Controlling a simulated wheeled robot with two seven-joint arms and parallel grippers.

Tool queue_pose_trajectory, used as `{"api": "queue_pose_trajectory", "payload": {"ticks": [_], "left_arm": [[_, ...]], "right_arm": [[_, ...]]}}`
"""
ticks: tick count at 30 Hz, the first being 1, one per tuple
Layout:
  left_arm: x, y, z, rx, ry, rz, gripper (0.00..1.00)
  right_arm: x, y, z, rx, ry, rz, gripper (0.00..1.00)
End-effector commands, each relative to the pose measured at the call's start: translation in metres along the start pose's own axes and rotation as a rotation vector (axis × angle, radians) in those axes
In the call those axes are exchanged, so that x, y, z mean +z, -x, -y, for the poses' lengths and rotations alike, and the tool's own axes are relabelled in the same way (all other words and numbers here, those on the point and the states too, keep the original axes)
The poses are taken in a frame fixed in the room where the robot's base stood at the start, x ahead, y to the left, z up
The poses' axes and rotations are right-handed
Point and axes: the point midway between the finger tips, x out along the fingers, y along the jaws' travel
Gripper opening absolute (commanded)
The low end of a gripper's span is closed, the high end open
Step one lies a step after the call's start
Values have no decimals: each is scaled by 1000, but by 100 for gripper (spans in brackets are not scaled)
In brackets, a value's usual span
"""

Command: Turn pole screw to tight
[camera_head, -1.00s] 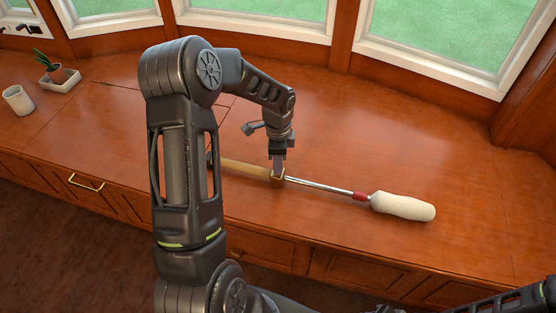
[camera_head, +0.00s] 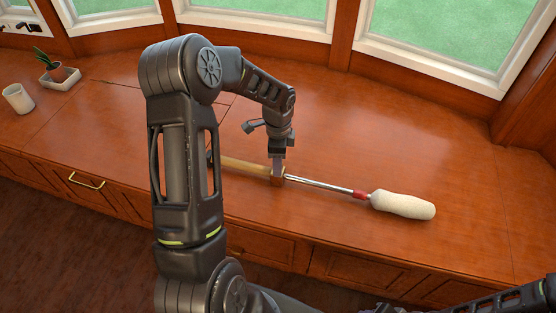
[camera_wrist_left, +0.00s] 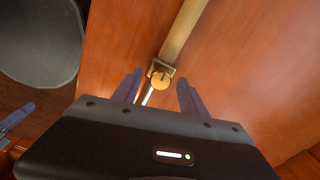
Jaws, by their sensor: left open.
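A paint-roller pole lies on the wooden counter. It has a wooden handle (camera_head: 246,167), a thin metal rod (camera_head: 320,184), a red collar (camera_head: 361,194) and a white fluffy roller (camera_head: 403,205). In the left wrist view a round brass screw knob (camera_wrist_left: 160,79) sits on a collar at the end of the wooden handle (camera_wrist_left: 183,30). My left gripper (camera_head: 278,170) points down over this joint. In the left wrist view its open fingers (camera_wrist_left: 159,80) stand on either side of the knob, with visible gaps. The knob is not clear in the head view. My right gripper is out of view.
A white cup (camera_head: 18,98) and a small potted plant (camera_head: 57,73) in a pale tray stand at the far left of the counter (camera_head: 380,130). Windows line the back. The counter behind and right of the pole is clear. Drawers are below the front edge.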

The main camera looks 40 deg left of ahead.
Motion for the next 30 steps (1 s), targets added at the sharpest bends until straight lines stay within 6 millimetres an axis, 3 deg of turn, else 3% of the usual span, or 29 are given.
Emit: {"api": "queue_pose_trajectory", "payload": {"ticks": [7,18,30], "left_arm": [[0,15,1,-3,1,0,50],[0,71,0,-2,0,0,50],[0,78,0,0,0,0,50]], "right_arm": [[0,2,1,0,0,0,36],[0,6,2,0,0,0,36],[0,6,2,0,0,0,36]]}}
